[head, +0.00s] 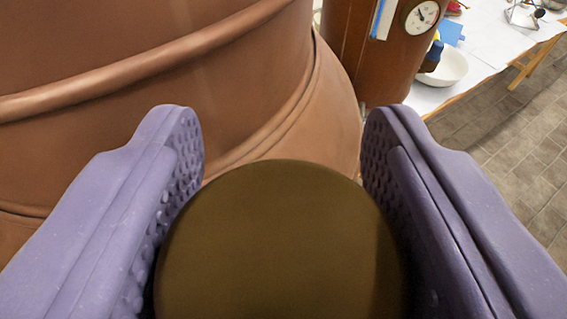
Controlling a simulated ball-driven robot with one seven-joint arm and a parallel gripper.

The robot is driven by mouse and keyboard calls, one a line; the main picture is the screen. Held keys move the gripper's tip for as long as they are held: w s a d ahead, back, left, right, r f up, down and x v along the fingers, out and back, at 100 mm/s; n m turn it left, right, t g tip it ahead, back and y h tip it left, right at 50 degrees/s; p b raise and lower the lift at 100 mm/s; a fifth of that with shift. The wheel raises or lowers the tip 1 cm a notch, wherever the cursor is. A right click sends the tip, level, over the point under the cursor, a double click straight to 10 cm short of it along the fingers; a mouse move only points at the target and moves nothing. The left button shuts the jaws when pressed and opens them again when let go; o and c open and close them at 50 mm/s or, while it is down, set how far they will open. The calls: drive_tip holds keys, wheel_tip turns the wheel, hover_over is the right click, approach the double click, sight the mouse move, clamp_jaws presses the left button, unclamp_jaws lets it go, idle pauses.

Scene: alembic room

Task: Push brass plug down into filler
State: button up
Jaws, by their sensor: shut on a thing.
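The brass plug (280,245) shows as a round, dark brass disc low in the middle of the head view. My gripper (282,150) has its two purple, dimpled fingers on either side of the plug and is shut on it. A large copper vessel (230,75) with raised bands fills the view behind and to the left. The filler opening is not visible; the plug and fingers hide what lies below. I cannot tell whether the plug touches or sits in the filler.
A second copper vessel (365,60) with a round dial gauge (420,16) stands behind. To its right, a white-covered table (490,45) holds a white bowl (448,68) and a dark blue bottle (432,57). Tiled floor (520,140) is clear at the right.

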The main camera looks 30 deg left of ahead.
drive_tip(key=o, duration=1.2)
drive_tip(key=shift+d, duration=0.2)
drive_tip(key=shift+a, duration=0.1)
